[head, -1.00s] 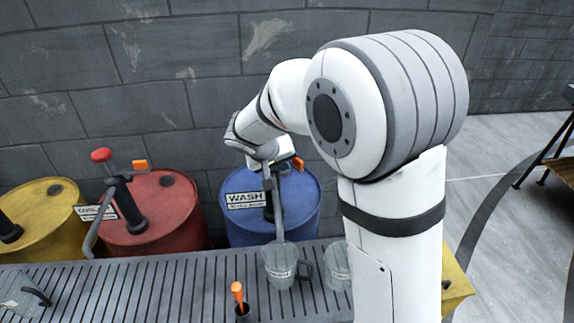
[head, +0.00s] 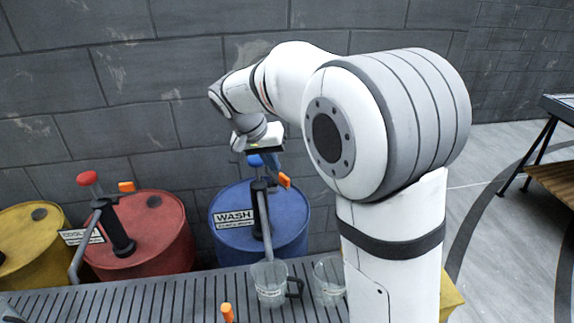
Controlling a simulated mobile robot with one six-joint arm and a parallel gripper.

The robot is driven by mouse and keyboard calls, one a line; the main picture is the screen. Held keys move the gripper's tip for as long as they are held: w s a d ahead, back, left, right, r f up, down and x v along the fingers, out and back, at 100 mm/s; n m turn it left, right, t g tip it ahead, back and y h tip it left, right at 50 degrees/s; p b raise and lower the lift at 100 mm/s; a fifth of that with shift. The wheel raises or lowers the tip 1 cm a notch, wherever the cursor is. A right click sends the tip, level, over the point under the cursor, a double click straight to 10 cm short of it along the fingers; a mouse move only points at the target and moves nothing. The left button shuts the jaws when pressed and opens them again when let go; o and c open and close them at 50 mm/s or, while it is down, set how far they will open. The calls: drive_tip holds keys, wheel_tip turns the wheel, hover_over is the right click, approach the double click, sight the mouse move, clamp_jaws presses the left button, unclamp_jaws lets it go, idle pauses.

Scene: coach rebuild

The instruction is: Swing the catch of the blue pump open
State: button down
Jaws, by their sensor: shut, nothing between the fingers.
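The blue pump (head: 260,200) stands on the blue drum (head: 285,225), which carries a WASH label (head: 233,217). Its spout reaches down toward a clear mug (head: 268,284) on the slatted rack. The pump's orange catch (head: 284,181) sticks out to the right of the pump top, tilted. A blue knob (head: 257,160) shows at the top of the pump. My gripper (head: 262,148) is just above and behind the knob, shut and empty; its fingertips are mostly hidden, and I cannot tell whether it touches the pump.
A red drum (head: 165,225) with a red-knobbed pump (head: 115,225) and orange catch (head: 127,187) stands to the left. A yellow drum (head: 28,255) is beyond it. A second glass (head: 329,278) stands beside the mug on the rack (head: 160,300). The wall is close behind.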

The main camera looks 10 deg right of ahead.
drive_tip(key=w+d+r+m+g+y+p, duration=0.2)
drive_tip(key=w+d+m+g+y+p, duration=0.2)
drive_tip(key=w+d+m+y, duration=0.5)
drive_tip(key=s+a+f+h+p, duration=0.2)
drive_tip(key=a+f, duration=0.1)
drive_tip(key=f, duration=0.7)
drive_tip(key=shift+s+n+h, duration=0.15)
drive_tip(key=shift+n+h, duration=0.15)
drive_tip(key=shift+n, duration=0.1)
